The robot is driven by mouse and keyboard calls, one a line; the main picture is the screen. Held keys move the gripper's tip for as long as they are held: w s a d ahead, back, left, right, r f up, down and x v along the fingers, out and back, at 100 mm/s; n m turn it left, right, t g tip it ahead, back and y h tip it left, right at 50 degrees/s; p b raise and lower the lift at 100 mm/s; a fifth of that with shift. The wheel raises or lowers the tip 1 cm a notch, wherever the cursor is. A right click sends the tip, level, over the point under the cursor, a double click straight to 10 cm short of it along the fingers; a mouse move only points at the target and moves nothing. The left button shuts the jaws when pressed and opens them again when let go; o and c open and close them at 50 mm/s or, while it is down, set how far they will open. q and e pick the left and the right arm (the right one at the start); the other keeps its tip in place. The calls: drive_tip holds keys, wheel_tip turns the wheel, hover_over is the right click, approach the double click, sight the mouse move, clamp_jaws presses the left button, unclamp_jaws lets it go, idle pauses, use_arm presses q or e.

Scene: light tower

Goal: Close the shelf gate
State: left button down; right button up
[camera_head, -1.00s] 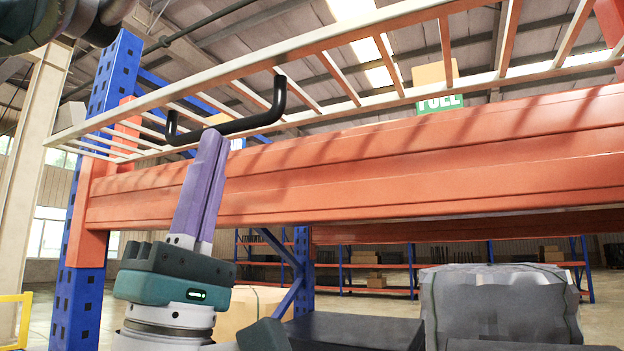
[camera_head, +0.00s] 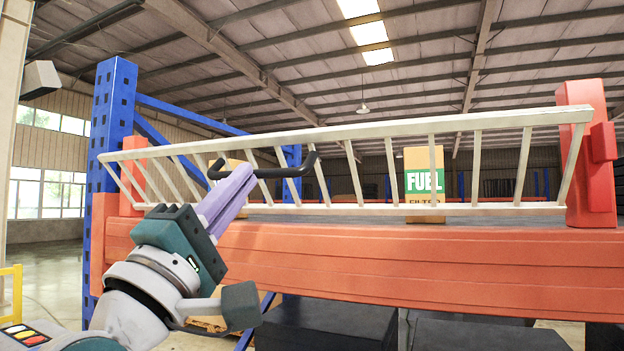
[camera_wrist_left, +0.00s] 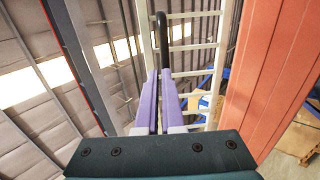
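The shelf gate (camera_head: 478,165) is a white ladder-like frame with slats along the front of the shelf. It stands steeply, its top rail leaning out towards me. Its black bar handle (camera_head: 290,171) is at the left part of the gate. My left gripper (camera_head: 247,172) has purple fingers and reaches up from the lower left to the handle. In the left wrist view the fingers (camera_wrist_left: 160,76) are close together with the handle (camera_wrist_left: 162,32) running in between their tips. The gripper looks shut on it. My right gripper is out of view.
An orange shelf beam (camera_head: 430,262) runs below the gate, between a blue post (camera_head: 108,150) and a red post (camera_head: 588,150). A FUEL box (camera_head: 424,160) stands behind the slats. Dark boxes (camera_head: 325,322) sit under the beam. A yellow rail (camera_head: 12,290) is at lower left.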

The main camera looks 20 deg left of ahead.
sight(259, 140)
use_arm(q)
drive_tip(key=w+r, duration=0.2)
drive_tip(key=r, duration=0.1)
drive_tip(key=w+r, duration=0.1)
drive_tip(key=r, duration=0.1)
drive_tip(key=shift+d+r, duration=0.1)
drive_tip(key=shift+x, duration=0.8)
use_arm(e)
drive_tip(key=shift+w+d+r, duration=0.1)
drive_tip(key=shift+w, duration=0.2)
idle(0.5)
